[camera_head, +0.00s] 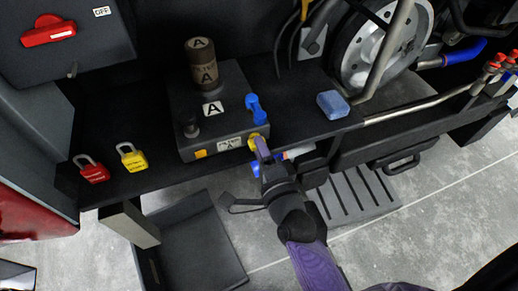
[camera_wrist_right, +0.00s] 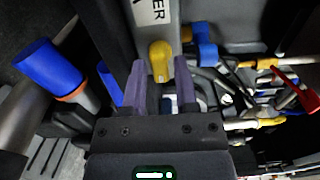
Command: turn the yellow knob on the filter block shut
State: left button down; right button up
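The filter block (camera_head: 225,140) is a dark box on the black shelf, with a brown-and-black canister (camera_head: 204,65) marked A on top. The yellow knob (camera_head: 253,137) is at the block's front right corner, partly hidden by my right gripper (camera_head: 262,147). In the right wrist view the yellow knob (camera_wrist_right: 160,62) shows between the tips of the two purple fingers of my right gripper (camera_wrist_right: 160,68). The fingers are apart, with a visible gap on each side of the knob. My left gripper is not in view.
A blue fitting (camera_head: 256,109) stands just behind the yellow knob. Red (camera_head: 94,173) and yellow (camera_head: 134,161) padlocks lie left of the block. A blue sponge (camera_head: 333,104) lies to the right. An open dark tray (camera_head: 195,250) is below the shelf.

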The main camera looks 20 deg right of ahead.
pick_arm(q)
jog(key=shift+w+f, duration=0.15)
pick_arm(e)
jog(key=shift+w, duration=0.4)
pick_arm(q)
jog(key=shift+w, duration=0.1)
pick_arm(e)
grip_shut()
